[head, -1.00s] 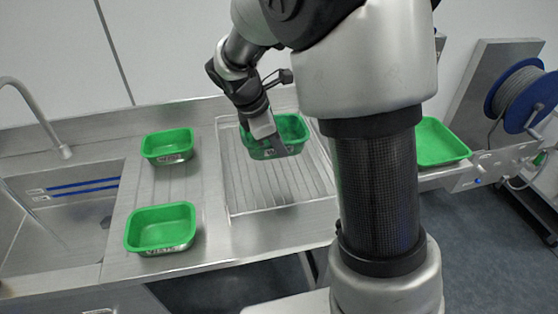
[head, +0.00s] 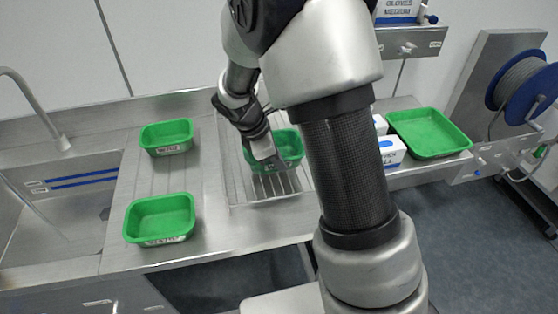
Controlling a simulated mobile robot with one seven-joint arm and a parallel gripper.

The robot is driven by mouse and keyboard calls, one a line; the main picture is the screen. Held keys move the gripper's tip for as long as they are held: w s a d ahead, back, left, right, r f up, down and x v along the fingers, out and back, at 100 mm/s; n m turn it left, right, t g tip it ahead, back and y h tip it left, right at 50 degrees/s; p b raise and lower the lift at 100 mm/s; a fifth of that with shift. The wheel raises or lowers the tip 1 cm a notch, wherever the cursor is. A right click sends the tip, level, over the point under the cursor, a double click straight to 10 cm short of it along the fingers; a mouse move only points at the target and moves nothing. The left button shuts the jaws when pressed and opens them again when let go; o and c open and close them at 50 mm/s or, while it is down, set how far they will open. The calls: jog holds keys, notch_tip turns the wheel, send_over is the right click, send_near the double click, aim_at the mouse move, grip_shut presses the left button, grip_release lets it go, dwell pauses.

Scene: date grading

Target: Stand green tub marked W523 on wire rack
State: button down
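A green tub (head: 290,146) is at the wire rack (head: 240,192), over its wires. I cannot tell whether its base touches the wires. My gripper (head: 266,160) is at the tub's near left side, with its fingers at the near wall and seemingly closed on it. The fingers and wrist hide part of this tub, and its marking cannot be read. Two other green tubs stand on the steel counter left of the rack, one at the back (head: 166,137) and one at the front (head: 160,218). Their labels are too small to read surely, so I cannot tell which tub is W523.
A sink (head: 60,215) with a tap lies at the left. A larger green tray (head: 428,133) and white boxes (head: 391,152) stand at the right, partly behind my arm. A blue hose reel (head: 522,88) is at the far right. The rack's front part is clear.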

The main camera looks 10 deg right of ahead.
jog(key=c, duration=2)
grip_release()
jog(key=shift+r, duration=0.3)
jog(key=p+v, duration=0.1)
jog(key=v, duration=1)
jog(key=s+d+r+m+t+y, duration=0.2)
jog(key=s+r+m, duration=0.4)
jog(key=s+m, duration=0.2)
jog(key=s+d+r+m+t+y, duration=0.2)
jog(key=s+r+m, duration=0.4)
jog(key=s+m, duration=0.3)
jog(key=shift+s+m+y, duration=0.3)
jog(key=shift+s, duration=1.55)
jog(key=shift+d, duration=0.15)
